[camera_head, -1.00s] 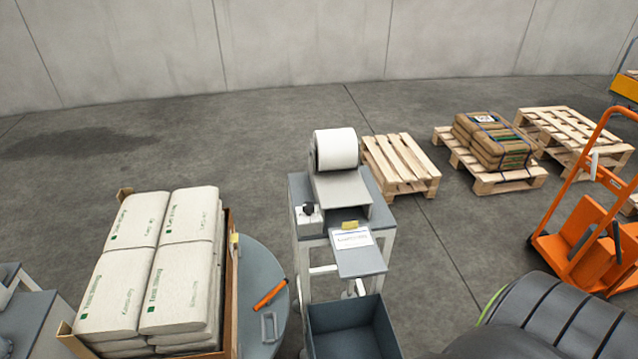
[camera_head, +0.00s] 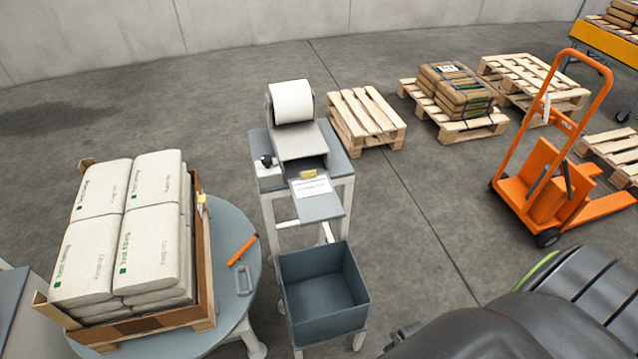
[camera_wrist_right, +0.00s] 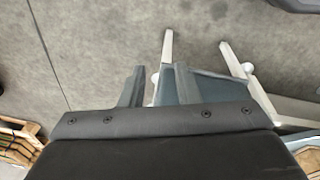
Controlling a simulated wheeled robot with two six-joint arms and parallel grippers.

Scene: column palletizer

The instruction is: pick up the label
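The label (camera_head: 311,186) is a small white sheet with print and a yellow tab at its top edge. It lies on the grey outfeed plate (camera_head: 322,208) of the label printer (camera_head: 300,145), below a white roll (camera_head: 292,101). My right gripper (camera_wrist_right: 157,68) shows in the right wrist view with its two grey fingers apart and nothing visible between them. It points down over the floor and some white-legged grey furniture, and the label cannot be made out there. My left gripper is in neither view.
A blue-grey open bin (camera_head: 322,285) stands just in front of the printer. A round table (camera_head: 225,225) at left carries stacked white sacks (camera_head: 125,225) and an orange-handled tool (camera_head: 243,250). Pallets (camera_head: 366,118) and an orange pallet truck (camera_head: 545,185) stand to the right, with clear floor between.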

